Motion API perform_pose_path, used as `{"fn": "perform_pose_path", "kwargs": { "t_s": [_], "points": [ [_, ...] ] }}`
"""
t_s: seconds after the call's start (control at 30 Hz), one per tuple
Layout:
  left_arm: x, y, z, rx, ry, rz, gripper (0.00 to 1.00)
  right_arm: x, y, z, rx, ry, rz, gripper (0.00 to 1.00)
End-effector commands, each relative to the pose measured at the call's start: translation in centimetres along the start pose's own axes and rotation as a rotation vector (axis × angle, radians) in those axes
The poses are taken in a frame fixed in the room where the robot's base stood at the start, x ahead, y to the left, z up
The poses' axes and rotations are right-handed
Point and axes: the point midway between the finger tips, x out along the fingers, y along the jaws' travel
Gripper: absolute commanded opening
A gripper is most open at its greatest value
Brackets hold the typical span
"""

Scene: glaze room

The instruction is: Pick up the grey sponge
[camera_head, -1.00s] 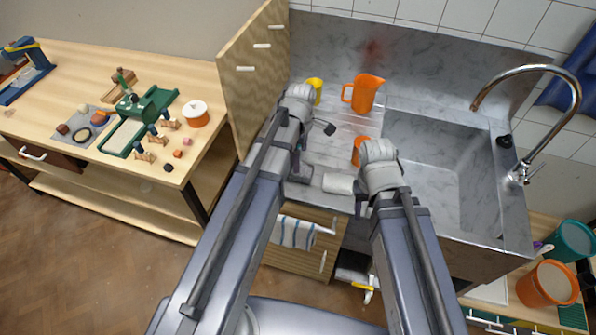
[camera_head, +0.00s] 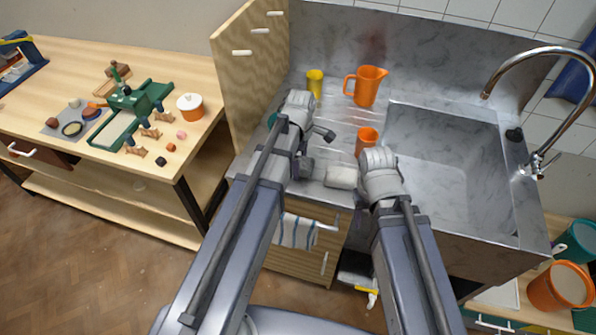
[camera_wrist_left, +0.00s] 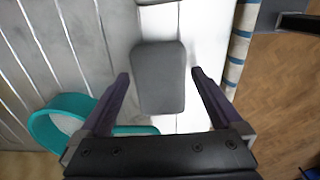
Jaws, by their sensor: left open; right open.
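The grey sponge (camera_head: 341,177) is a pale rounded block lying near the front edge of the sink counter. In the left wrist view the sponge (camera_wrist_left: 160,78) lies lengthwise in the middle, between the fingertips in the picture. My left gripper (camera_head: 315,150) is open and empty, above the counter and just left of the sponge in the head view. In the left wrist view its fingers (camera_wrist_left: 159,76) stand apart on either side of the sponge, with visible gaps. My right gripper (camera_head: 365,192) is just right of the sponge; its fingers are mostly hidden by its own wrist.
An orange cup (camera_head: 366,138), orange pitcher (camera_head: 367,86) and yellow cup (camera_head: 315,82) stand behind on the draining board. A teal round item (camera_wrist_left: 72,122) is close to the left gripper. The sink basin (camera_head: 440,150) is to the right. A striped towel (camera_head: 297,231) hangs below the front edge.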

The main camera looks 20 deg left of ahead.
Motion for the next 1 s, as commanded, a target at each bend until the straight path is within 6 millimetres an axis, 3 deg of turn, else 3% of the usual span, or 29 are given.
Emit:
{"fn": "perform_pose_path", "kwargs": {
  "t_s": [0.27,0.9,1.0],
  "points": [
    [0.35,-0.01,0.01,0.0,0.0,0.0,1.0,0.35,-0.03,-0.02,0.0,0.0,0.0,0.5],
    [0.36,0.0,0.01,0.0,0.0,0.0,0.29,0.36,-0.03,-0.02,0.0,0.0,0.0,0.5],
    [0.36,-0.01,0.01,0.0,0.0,0.0,0.24,0.36,-0.03,-0.02,0.0,0.0,0.0,0.5]
  ]
}}
